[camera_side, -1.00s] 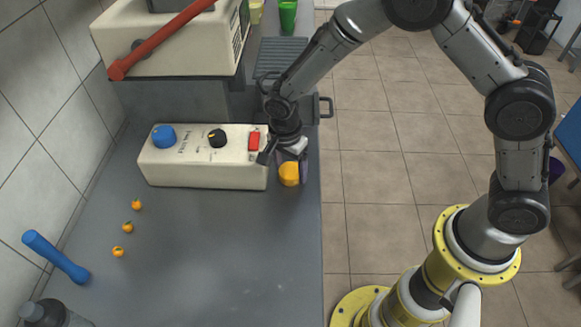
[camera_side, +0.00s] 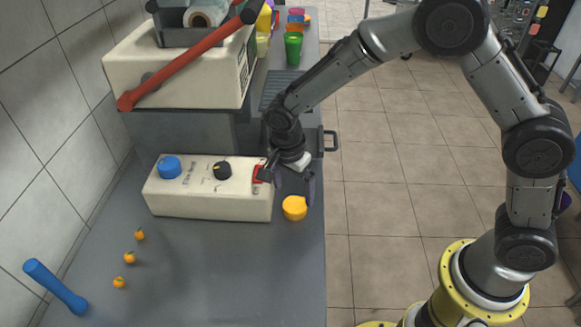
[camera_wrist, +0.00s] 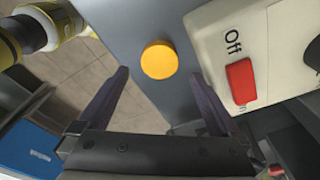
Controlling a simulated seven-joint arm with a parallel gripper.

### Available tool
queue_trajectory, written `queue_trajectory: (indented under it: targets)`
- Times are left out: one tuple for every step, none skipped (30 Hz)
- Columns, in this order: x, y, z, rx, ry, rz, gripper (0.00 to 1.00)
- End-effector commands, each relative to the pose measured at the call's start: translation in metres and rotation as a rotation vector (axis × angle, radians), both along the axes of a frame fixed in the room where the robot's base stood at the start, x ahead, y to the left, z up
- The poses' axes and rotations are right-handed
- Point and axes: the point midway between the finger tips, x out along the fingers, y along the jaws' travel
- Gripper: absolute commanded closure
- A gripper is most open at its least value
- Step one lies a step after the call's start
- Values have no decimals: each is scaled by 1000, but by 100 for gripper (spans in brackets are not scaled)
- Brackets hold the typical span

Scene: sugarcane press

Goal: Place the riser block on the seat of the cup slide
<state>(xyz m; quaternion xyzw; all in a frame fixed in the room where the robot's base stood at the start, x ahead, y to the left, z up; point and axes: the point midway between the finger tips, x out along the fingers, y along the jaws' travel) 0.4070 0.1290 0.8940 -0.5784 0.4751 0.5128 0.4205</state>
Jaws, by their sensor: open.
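A round yellow-orange block (camera_side: 294,208), which I take as the riser block, stands on the grey counter just right of the control box. It shows as a yellow disc in the wrist view (camera_wrist: 158,60). My gripper (camera_side: 289,186) is open and points down above the block. In the wrist view its two dark fingers (camera_wrist: 160,76) are apart, with the block visible beyond the gap between them and nothing held. A dark handle (camera_side: 331,140) sticks out at the counter's right edge and may belong to the cup slide. I cannot see the slide's seat; my arm covers that area.
The cream control box (camera_side: 208,192) with blue and black knobs and a red switch (camera_wrist: 240,80) stands close left of the gripper. The press (camera_side: 180,75) with its red lever is behind. Small oranges (camera_side: 129,257) and a blue bar (camera_side: 55,286) lie at left. The front counter is clear.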

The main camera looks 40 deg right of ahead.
Motion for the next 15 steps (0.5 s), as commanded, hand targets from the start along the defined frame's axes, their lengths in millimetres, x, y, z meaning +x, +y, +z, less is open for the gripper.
queue_trajectory:
  targets:
    - [2, 3, 14, 4, -8, 1, 0]
    - [1, 3, 20, 3, -8, 1, 0]
    - [1, 4, 28, 2, -7, 1, 0]
    - [1, 5, 34, 3, -8, 1, 0]
    - [0, 5, 40, 2, -6, 1, 0]
    - [0, 6, 47, 2, -6, 1, 0]
    - [0, 7, 52, 2, -6, 2, 0]
    - [0, 8, 57, 2, -6, 2, 0]
    - [0, 8, 62, 2, -5, 2, 0]
    - [0, 9, 66, 2, -5, 2, 0]
    - [-1, 9, 69, 2, -3, 1, 0]
    - [-1, 9, 72, 1, -2, 1, 0]
    - [-1, 10, 75, 2, -3, 1, 0]
    - [-1, 10, 76, 2, -3, 1, 0]
    - [-1, 10, 78, 1, -2, 1, 0]
